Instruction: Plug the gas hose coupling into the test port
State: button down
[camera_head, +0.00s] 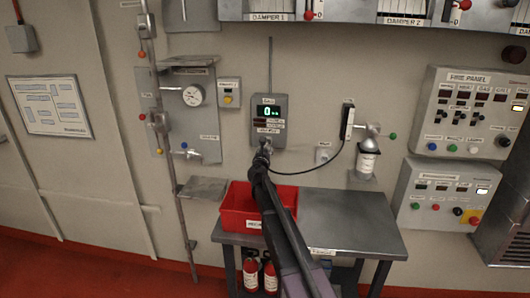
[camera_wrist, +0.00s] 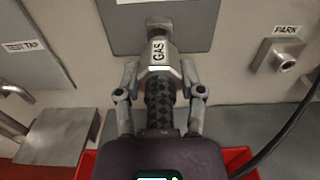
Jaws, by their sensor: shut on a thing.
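My gripper (camera_wrist: 159,84) is shut on the gas hose coupling (camera_wrist: 158,58), a silver body marked GAS with a black ridged grip between the fingers. The coupling points at the test port (camera_wrist: 158,24) under the grey meter box (camera_wrist: 185,30) and lines up with it. Its front end is at or very close to the port; I cannot tell how far it is seated. In the head view, my gripper (camera_head: 263,152) is just below the meter box (camera_head: 268,122) with its green display, and the arm hides most of the coupling.
The black hose (camera_head: 318,170) loops right to a wall unit (camera_head: 347,120). An empty PARK socket (camera_wrist: 283,60) is right of the coupling. A grey ledge (camera_wrist: 60,135) is at lower left. Below are a red bin (camera_head: 235,215) and a grey bench (camera_head: 350,220).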

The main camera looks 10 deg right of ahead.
jog(key=shift+x, duration=1.5)
jog(key=shift+c, duration=0.6)
grip_release()
jog(key=shift+s, duration=0.15)
jog(key=v, duration=1.1)
jog(key=shift+s, duration=0.4)
jog(key=shift+a, duration=0.1)
